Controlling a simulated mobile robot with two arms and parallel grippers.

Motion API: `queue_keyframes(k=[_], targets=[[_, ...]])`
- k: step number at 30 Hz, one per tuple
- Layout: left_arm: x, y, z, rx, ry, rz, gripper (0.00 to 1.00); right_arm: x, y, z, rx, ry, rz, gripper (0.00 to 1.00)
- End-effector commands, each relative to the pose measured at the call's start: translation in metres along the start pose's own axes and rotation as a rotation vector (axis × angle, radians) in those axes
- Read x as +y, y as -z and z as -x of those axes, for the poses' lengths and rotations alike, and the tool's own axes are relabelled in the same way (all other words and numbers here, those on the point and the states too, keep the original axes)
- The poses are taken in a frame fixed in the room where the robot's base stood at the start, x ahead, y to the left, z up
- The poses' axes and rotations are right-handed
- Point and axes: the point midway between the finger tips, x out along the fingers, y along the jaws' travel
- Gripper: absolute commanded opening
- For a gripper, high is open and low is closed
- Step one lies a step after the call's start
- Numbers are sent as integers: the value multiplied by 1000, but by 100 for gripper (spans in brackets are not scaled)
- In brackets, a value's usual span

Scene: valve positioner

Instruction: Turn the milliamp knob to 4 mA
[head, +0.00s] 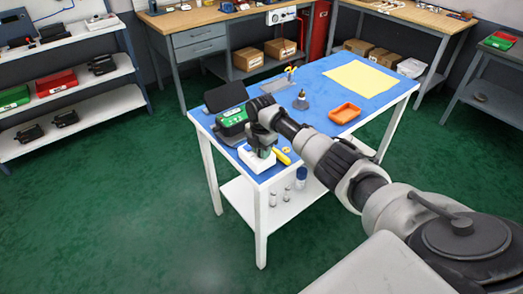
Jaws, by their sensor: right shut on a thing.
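My right arm comes in from the right and reaches over the near left end of the blue-topped table (318,108). My right gripper (261,152) points down at the top of a white box (262,165) near the table's front corner. It is shut on what appears to be the milliamp knob on this box. The fingers hide the knob, so its pointer and scale cannot be read. A green device (231,122) with a black open lid (225,97) stands just behind and left of the box. My left gripper is not in view.
A yellow-handled tool (282,157) lies right of the box. A grey cone-shaped part (301,100), an orange tray (344,113) and a yellow sheet (360,78) are farther back. The green floor at left is clear.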

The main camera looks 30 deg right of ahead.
Motion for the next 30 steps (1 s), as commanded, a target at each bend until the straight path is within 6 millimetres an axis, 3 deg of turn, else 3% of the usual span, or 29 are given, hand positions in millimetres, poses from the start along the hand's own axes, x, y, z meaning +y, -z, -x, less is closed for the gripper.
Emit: queue_keyframes(k=[12, 30], targets=[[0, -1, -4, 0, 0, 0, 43, 1, 0, 2, 0, -5, 224, 8], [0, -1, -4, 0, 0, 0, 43, 1, 0, 2, 0, -5, 266, 8]])
